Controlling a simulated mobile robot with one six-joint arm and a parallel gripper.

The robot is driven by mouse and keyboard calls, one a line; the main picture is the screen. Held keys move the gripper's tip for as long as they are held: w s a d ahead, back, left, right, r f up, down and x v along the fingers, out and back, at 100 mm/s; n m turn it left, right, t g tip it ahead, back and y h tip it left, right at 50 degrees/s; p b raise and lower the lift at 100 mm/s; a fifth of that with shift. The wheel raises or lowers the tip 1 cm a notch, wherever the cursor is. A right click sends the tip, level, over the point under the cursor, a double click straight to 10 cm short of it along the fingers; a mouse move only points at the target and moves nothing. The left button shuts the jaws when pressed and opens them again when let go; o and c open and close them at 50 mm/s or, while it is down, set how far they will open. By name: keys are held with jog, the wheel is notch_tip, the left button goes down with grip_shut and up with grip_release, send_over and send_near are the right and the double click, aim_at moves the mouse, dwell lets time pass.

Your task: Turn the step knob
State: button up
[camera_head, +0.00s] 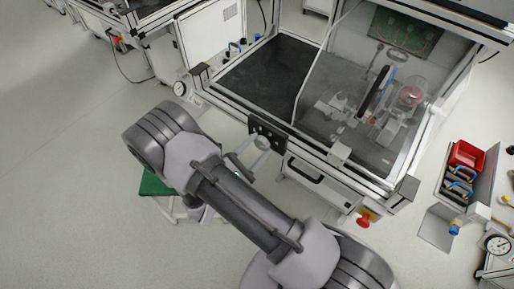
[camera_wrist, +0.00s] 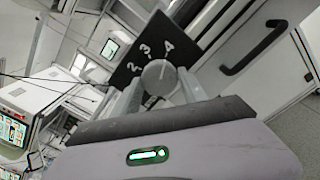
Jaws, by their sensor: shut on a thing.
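The step knob (camera_wrist: 160,77) is a round grey knob with a light line on its face. It sits on a black panel (camera_wrist: 137,66) marked with the numerals 2, 3 and 4. The line points up, toward the 4 side; its exact setting is hard to tell. My gripper (camera_wrist: 160,86) is shut on the knob, one finger on each side. In the head view the black panel (camera_head: 268,130) is on the front of the test bench, with my arm's end close to it; the fingers are too small there to make out.
The test bench (camera_head: 335,172) has a clear guard over a fixture at its right. A drawer handle (camera_wrist: 252,48) lies right of the panel. A red emergency button (camera_head: 365,218) sticks out at the lower front. A green-topped stool (camera_head: 154,183) stands beneath my arm.

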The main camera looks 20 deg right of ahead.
jog(key=shift+m, duration=0.3)
dwell(0.4)
jog(key=o, duration=1.4)
jog(key=p+v, duration=0.3)
jog(key=v, duration=1.4)
jog(key=shift+s+a, duration=0.15)
